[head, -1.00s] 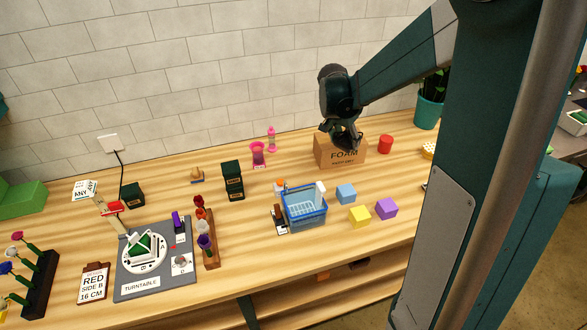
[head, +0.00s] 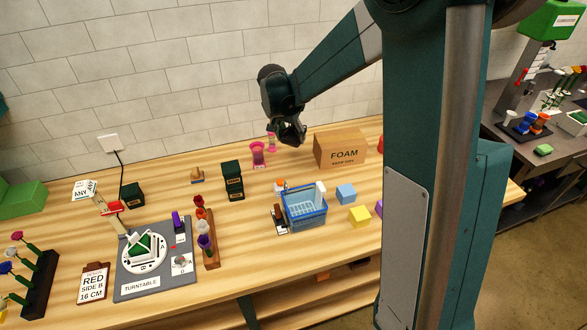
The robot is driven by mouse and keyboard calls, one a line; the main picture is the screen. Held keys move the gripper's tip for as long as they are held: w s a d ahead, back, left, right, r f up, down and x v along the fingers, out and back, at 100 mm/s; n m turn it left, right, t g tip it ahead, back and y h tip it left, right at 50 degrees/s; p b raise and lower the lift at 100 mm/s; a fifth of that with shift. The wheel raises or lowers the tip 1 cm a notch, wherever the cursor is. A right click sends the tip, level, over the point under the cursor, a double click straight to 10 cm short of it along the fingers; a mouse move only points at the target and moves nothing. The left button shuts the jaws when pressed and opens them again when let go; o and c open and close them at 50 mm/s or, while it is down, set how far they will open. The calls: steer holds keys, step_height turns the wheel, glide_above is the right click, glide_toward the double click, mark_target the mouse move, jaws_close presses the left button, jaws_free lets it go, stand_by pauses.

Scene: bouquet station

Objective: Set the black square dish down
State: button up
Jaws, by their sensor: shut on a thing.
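My gripper (head: 288,126) is above the back part of the wooden bench, left of the FOAM box and close to the pink items in the picture. It is shut on a small dark thing, which I take to be the black square dish (head: 295,137). The dish is dark against the dark fingers, so its outline and tilt are hard to tell. It is held in the air, apart from the bench (head: 340,195).
The FOAM box (head: 341,148) stands right of my gripper, a pink holder (head: 258,154) left. The turntable (head: 143,287) is at left.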

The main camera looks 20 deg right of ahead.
steer(key=shift+f, duration=2.25)
steer(key=shift+f, duration=3.1)
steer(key=shift+f, duration=1.85)
steer(key=shift+f+b, duration=0.2)
steer(key=shift+b, duration=0.15)
steer(key=o, duration=1)
steer(key=shift+o, duration=0.2)
steer(key=shift+r, duration=0.25)
